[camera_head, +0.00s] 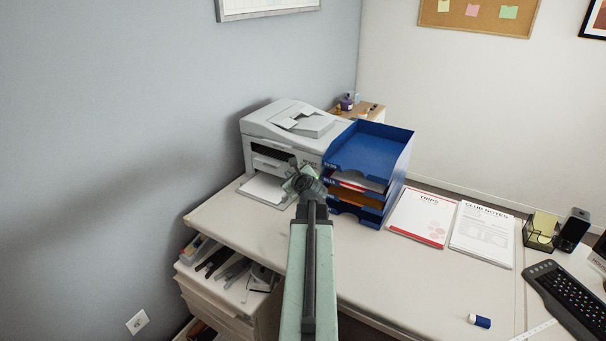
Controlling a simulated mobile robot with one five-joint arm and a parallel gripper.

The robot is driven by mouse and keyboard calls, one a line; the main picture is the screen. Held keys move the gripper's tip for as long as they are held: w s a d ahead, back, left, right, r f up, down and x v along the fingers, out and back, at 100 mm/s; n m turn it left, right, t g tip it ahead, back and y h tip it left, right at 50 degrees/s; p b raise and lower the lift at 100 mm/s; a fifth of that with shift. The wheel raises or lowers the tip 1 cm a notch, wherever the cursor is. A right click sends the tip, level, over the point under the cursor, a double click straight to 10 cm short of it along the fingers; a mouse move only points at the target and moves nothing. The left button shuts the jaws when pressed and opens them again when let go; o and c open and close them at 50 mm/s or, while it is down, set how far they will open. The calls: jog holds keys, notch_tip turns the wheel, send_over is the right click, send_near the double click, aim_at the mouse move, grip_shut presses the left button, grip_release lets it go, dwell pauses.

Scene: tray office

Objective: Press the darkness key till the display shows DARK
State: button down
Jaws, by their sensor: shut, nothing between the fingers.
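A white printer-copier (290,132) stands at the back left of the desk, against the grey wall. A sheet of paper (264,190) lies in its front output tray. My arm reaches forward from the bottom of the view, and my gripper (297,168) is shut and empty in front of the printer's right front side. The gripper and wrist cover part of that front. I cannot make out the darkness key or any display text from here. I cannot tell whether the gripper touches the printer.
A blue stacked letter tray (400,160) stands close to the right of the printer and gripper. Two printed documents, the red-edged one (422,218) and the notes (483,233), lie further right. An open drawer (225,280) is below left. The desk's front middle is clear.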

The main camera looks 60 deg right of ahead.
jog(key=d+f+b, duration=0.3)
jog(key=d, duration=0.5)
jog(key=shift+f+b, duration=0.3)
dwell(2.0)
jog(key=shift+d+f, duration=0.15)
jog(key=shift+d, duration=0.2)
jog(key=shift+d+f+b, duration=0.15)
jog(key=shift+d+b, duration=0.2)
dwell(0.5)
jog(key=shift+a, duration=0.1)
jog(key=shift+a+r+p, duration=0.3)
jog(key=shift+a+p, duration=0.05)
jog(key=shift+a, duration=0.25)
